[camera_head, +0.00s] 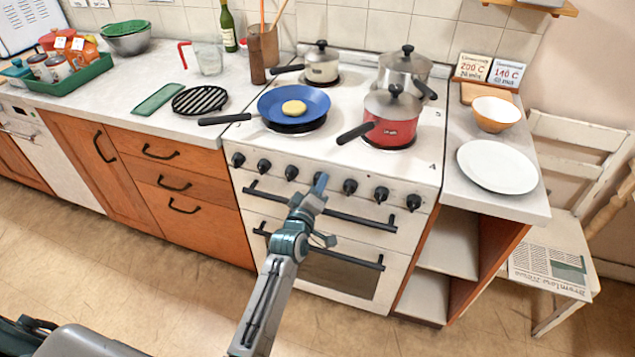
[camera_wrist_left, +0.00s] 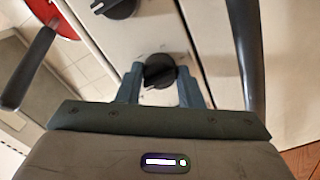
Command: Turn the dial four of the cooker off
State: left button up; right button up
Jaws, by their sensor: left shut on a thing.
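The white cooker (camera_head: 300,150) has a row of several black dials along its front. My left gripper (camera_head: 319,183) is at the fourth dial from the left and mostly hides it in the head view. In the left wrist view this black dial (camera_wrist_left: 160,72) sits between the two fingers of my left gripper (camera_wrist_left: 160,90). The fingers are shut on it. A neighbouring dial (camera_wrist_left: 115,7) shows above it, outside the fingers. Where the dial's pointer stands cannot be told. My right gripper is in neither view.
The red pot (camera_head: 391,120) stands at the cooker's front right, its handle toward the front edge. A blue pan (camera_head: 300,98) holds something round and yellow. A long dark oven handle (camera_head: 362,219) runs below the dials. The floor (camera_head: 150,270) before the cooker is clear.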

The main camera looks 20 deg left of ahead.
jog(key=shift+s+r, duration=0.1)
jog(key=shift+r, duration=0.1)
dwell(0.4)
pick_arm(q)
jog(key=o, duration=1)
jog(key=s+b, duration=0.1)
jog(key=s, duration=0.4)
jog(key=s+b, duration=0.1)
jog(key=s, duration=0.4)
jog(key=shift+s+a, duration=0.2)
jog(key=shift+s, duration=0.2)
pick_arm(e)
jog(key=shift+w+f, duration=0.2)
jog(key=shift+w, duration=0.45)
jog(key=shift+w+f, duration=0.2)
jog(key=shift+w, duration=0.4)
